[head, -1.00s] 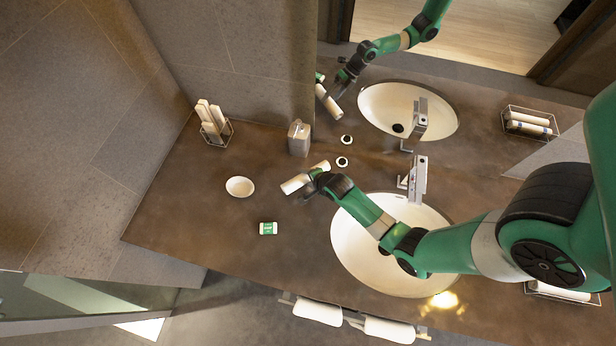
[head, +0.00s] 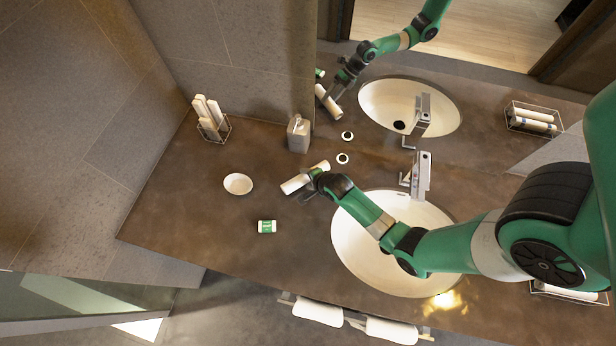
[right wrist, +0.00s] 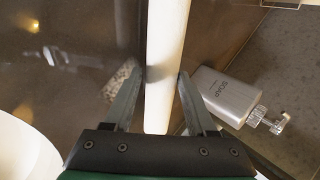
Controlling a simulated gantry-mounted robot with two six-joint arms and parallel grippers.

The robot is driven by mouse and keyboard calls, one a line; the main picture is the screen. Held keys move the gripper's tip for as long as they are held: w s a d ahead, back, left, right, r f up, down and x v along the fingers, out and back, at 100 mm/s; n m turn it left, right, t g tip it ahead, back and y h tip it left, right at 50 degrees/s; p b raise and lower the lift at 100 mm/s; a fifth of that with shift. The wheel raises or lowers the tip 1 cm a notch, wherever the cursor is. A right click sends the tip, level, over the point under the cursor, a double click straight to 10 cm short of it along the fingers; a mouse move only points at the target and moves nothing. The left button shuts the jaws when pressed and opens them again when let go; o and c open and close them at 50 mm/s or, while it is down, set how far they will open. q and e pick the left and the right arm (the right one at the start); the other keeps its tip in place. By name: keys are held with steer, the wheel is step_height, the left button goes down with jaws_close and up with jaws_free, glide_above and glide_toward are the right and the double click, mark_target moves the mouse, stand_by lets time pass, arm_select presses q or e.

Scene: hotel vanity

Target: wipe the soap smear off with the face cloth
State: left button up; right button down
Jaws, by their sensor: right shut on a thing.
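My right gripper (head: 312,184) is shut on a white rolled face cloth (head: 294,185) over the counter, left of the sink and in front of the mirror. In the right wrist view the cloth (right wrist: 166,60) runs as a long white strip between the two fingers (right wrist: 157,95). I cannot tell whether it touches the counter. A pale speckled patch (right wrist: 122,76) shows beside the left finger in the right wrist view; I cannot tell if it is the soap smear. No smear is clear in the head view. My left gripper is out of view.
A soap dispenser (head: 299,137) stands close behind the cloth by the mirror. The sink (head: 352,236) and tap (head: 421,175) are right.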

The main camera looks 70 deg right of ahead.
steer(key=shift+f+b, duration=0.35)
steer(key=shift+f, duration=0.1)
steer(key=shift+r, duration=0.1)
steer(key=shift+s+p, duration=0.35)
steer(key=shift+s+d+r+p, duration=0.15)
steer(key=shift+s+p, duration=0.35)
steer(key=shift+s, duration=0.4)
steer(key=shift+s+d+f+p, duration=0.15)
steer(key=shift+s+p, duration=0.25)
steer(key=shift+s, duration=0.75)
steer(key=shift+s+d+f+p, duration=0.15)
steer(key=shift+s+p, duration=0.2)
steer(key=shift+s, duration=0.75)
steer(key=shift+w+a+f, duration=0.1)
steer(key=shift+w+a, duration=0.05)
